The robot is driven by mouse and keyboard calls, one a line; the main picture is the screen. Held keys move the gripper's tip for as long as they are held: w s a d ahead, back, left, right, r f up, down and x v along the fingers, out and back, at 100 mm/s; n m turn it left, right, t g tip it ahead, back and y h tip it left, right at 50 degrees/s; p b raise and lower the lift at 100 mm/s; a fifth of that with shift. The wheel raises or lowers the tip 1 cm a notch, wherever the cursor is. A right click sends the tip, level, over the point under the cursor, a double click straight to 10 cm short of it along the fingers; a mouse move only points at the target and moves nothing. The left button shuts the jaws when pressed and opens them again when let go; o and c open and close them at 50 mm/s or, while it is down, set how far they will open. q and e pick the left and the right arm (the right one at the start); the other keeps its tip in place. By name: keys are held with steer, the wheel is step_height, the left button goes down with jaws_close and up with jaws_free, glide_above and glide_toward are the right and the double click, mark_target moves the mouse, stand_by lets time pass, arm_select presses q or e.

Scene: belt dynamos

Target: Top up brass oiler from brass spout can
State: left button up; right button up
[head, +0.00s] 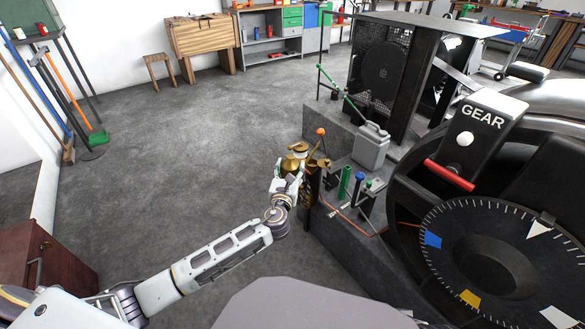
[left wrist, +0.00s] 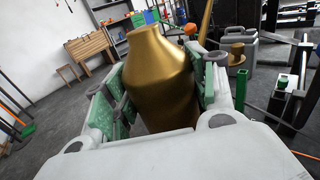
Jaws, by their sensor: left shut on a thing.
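The brass spout can (head: 289,165) is in my left gripper (head: 285,183), beside the left edge of the machine plinth. In the left wrist view the can's rounded brass body (left wrist: 158,85) fills the space between the green-padded fingers of my left gripper (left wrist: 160,100), with its spout (left wrist: 206,20) rising at the right. A small brass piece, seemingly the brass oiler (left wrist: 237,55), stands just right of the can in that view. In the head view the brass parts crowd together, and I cannot tell whether spout and oiler touch. My right gripper is not in view.
A lever with an orange knob (head: 320,131) rises nearby. The big dial machine (head: 490,265) blocks the right. The floor to the left is open.

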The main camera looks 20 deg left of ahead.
arm_select(q)
steer(key=shift+w+a+f+n+y, duration=0.2)
steer(key=shift+a+f+y, duration=0.15)
steer(key=shift+f, duration=0.3)
steer(key=shift+w+a+f+n+y, duration=0.15)
steer(key=shift+a+f+n+y, duration=0.1)
steer(key=shift+a+f, duration=0.25)
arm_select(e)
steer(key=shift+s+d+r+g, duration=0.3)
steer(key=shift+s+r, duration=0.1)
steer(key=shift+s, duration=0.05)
arm_select(q)
steer(key=shift+d+f, duration=0.1)
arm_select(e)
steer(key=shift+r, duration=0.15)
